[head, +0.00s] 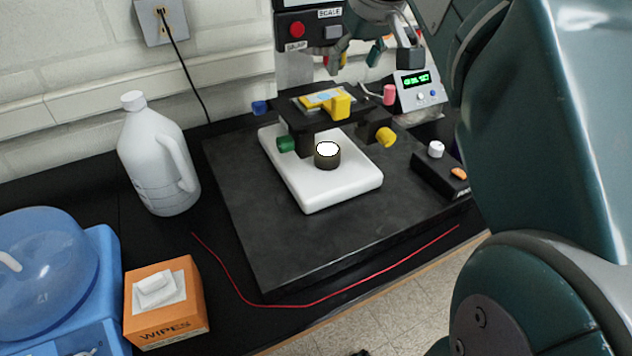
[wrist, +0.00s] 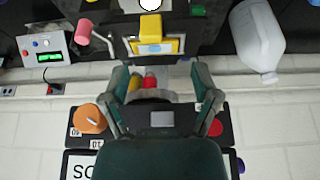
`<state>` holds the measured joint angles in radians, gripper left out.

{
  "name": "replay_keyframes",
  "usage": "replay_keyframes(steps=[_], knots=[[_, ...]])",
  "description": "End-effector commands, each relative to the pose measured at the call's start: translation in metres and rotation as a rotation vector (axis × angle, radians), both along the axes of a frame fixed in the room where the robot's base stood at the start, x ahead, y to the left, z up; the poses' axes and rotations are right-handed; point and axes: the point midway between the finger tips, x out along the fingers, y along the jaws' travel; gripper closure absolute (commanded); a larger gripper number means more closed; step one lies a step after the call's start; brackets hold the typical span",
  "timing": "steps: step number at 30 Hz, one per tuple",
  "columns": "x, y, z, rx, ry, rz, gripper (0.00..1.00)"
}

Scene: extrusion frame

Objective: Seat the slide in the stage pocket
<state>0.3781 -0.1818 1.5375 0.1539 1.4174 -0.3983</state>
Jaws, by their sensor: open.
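The slide (head: 316,98) is a flat piece with a pale blue patch and yellow edges, lying on the dark microscope stage (head: 300,116). A yellow block (head: 341,106) stands at its front side. The slide (wrist: 152,47) and the block (wrist: 158,25) also show in the wrist view, beyond my fingertips. I cannot tell whether the slide sits down in the pocket. My gripper (wrist: 161,72) is open and empty, with its fingers spread apart. In the head view it is near the microscope head, above and behind the stage, and partly hidden.
Microscope objectives (wrist: 150,82) show between my fingers. A pink-tipped lever (head: 389,94) and a meter (head: 419,90) stand right of the stage. A white jug (head: 157,155) stands left, and a wipes box (head: 166,305) at front left.

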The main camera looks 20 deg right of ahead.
Motion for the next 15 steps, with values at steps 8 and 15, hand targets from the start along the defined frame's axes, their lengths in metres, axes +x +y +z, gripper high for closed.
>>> replay_keyframes(steps=[8, 15], knots=[[-0.052, 0.062, -0.072, -0.006, -0.03, -0.02, 0.21], [-0.108, 0.102, -0.157, -0.004, -0.071, -0.025, 0.21]])
